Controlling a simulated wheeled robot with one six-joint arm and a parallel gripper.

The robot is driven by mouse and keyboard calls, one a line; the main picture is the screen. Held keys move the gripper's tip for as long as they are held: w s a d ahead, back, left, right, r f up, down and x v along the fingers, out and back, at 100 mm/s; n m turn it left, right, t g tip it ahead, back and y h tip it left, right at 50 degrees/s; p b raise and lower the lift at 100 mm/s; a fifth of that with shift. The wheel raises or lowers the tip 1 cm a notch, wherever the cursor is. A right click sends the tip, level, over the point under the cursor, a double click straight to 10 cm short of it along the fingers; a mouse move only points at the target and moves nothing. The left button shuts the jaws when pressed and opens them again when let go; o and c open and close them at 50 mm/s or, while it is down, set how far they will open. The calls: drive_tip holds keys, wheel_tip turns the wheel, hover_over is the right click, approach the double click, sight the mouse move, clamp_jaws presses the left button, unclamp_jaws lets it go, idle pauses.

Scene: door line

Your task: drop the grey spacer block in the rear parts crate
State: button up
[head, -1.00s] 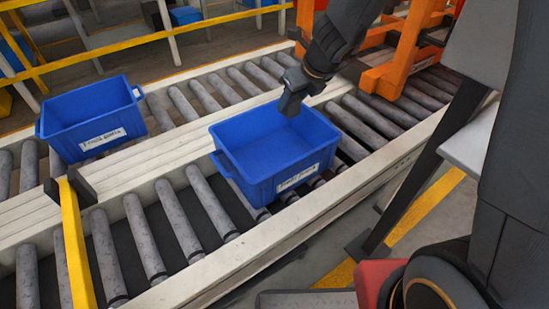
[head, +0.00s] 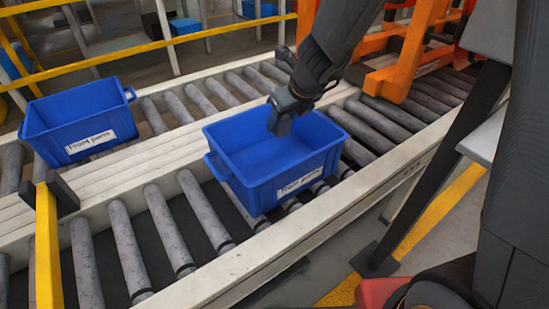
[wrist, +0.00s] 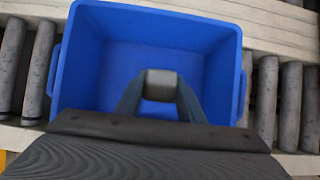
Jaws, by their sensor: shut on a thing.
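My gripper (head: 280,122) is over the nearer blue crate (head: 240,183), with its fingertips at about the height of the rim or a little inside, toward the back. In the wrist view my gripper (wrist: 160,98) is shut on the grey spacer block (wrist: 160,84), and the crate (wrist: 67,70) opens below it. The block is hidden or not distinct in the head view. The crate's inside looks empty where I see it. Its white label (head: 299,182) is too small to read surely.
Another blue crate (head: 62,140), labelled "Front parts", stands on the far roller lane at left. A yellow bar (head: 47,245) stands at left. Orange framework (head: 405,60) rises behind the arm. Rollers left of the nearer crate are clear.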

drive_tip(key=shift+f+b, duration=0.6)
drive_tip(key=shift+f, duration=0.15)
drive_tip(key=o, duration=1.2)
drive_tip(key=shift+p+v, duration=2.3)
drive_tip(key=shift+v, duration=1.65)
